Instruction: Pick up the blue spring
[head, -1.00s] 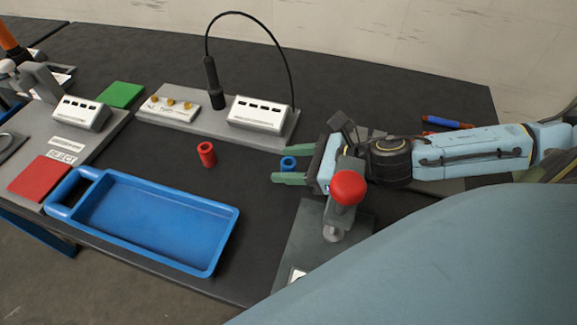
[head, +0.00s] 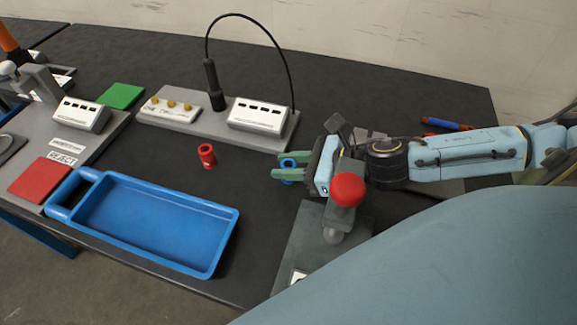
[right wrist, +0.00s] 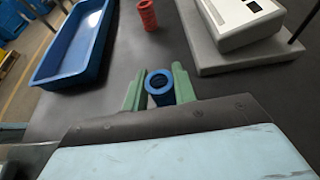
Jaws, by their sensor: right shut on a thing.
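The blue spring (head: 288,163) is a short hollow blue cylinder standing upright between the green fingers of my right gripper (head: 288,166). In the right wrist view the blue spring (right wrist: 159,82) shows its round open top, with a finger of my right gripper (right wrist: 158,88) on each side. The gripper is shut on it. Whether its base touches the table is hard to tell. My left gripper is not in view.
A red spring (head: 207,155) stands left of my right gripper. A blue tray (head: 225,243) lies at the front left. A grey test station (head: 215,118) with a black probe stands behind.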

